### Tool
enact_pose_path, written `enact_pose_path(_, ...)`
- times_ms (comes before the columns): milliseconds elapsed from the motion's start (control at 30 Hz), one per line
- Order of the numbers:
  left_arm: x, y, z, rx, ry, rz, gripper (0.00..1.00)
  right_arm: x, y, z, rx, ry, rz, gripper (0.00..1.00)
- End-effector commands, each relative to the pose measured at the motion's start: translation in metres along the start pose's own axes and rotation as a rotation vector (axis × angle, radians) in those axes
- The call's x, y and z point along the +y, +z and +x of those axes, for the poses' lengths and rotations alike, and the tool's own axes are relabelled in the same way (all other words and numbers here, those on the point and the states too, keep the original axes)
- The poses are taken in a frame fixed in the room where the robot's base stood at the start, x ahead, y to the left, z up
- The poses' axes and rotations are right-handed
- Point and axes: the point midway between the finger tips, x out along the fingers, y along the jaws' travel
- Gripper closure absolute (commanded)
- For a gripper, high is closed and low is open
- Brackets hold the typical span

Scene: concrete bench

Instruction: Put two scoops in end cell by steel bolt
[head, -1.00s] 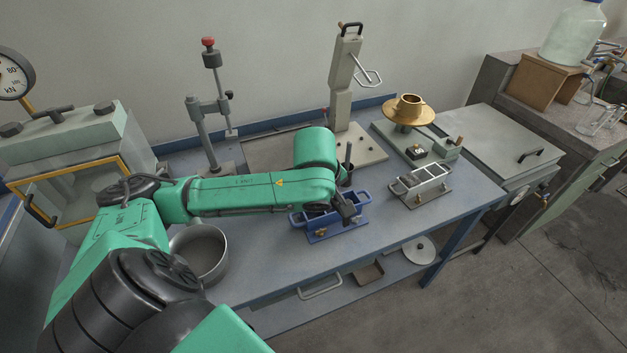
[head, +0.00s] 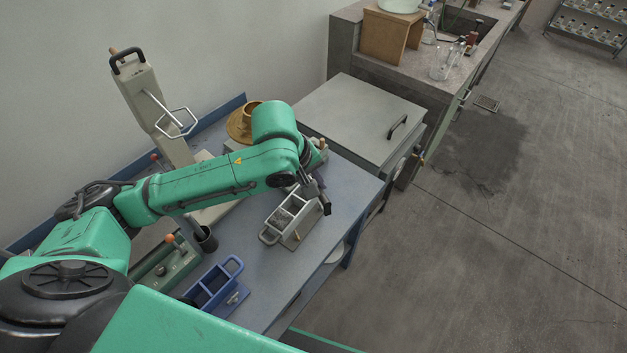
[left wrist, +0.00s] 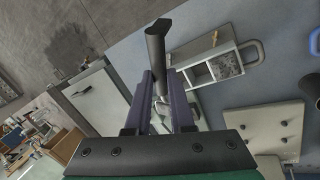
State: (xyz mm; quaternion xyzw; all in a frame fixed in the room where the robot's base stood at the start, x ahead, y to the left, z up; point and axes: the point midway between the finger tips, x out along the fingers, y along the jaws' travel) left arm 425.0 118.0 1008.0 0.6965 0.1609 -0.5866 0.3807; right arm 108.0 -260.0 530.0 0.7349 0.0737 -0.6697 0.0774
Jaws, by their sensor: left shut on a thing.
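The steel mould (head: 270,238) stands on the bench under my left gripper (head: 314,190). It also shows in the left wrist view (left wrist: 190,55). Grey mix (left wrist: 227,66) fills the cell at the end away from my gripper; the neighbouring cell (left wrist: 200,74) looks emptier. My left gripper is shut on a dark-handled tool, likely the scoop (left wrist: 156,45), above the mould's other end. The scoop's bowl is mostly hidden by the fingers. A small bolt (head: 297,236) shows by the mould's near side; I cannot tell its metal. My right gripper is out of view.
A tall grey press (head: 150,105) and a brass pan (head: 240,124) stand at the back. A grey lidded cabinet (head: 360,115) adjoins the far bench end.

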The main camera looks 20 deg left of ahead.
Motion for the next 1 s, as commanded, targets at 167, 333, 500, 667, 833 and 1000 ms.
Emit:
enact_pose_path(167, 0.006, -0.017, -0.011, -0.207, -0.022, -0.081, 1.0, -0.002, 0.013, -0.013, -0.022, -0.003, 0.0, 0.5)
enact_pose_path(333, 0.008, -0.025, -0.014, -0.299, -0.034, -0.113, 1.0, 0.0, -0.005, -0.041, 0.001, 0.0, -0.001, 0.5)
enact_pose_path(500, 0.01, -0.038, -0.015, -0.424, -0.049, -0.16, 1.0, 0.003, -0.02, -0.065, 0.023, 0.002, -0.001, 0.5)
enact_pose_path(667, 0.012, -0.054, -0.009, -0.576, -0.065, -0.212, 1.0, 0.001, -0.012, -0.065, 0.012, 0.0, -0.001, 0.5)
enact_pose_path(833, 0.012, -0.066, -0.007, -0.694, -0.079, -0.252, 1.0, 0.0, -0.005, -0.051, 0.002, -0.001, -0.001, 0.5)
enact_pose_path(1000, 0.013, -0.069, -0.011, -0.741, -0.085, -0.265, 1.0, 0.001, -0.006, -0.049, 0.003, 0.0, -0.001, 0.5)
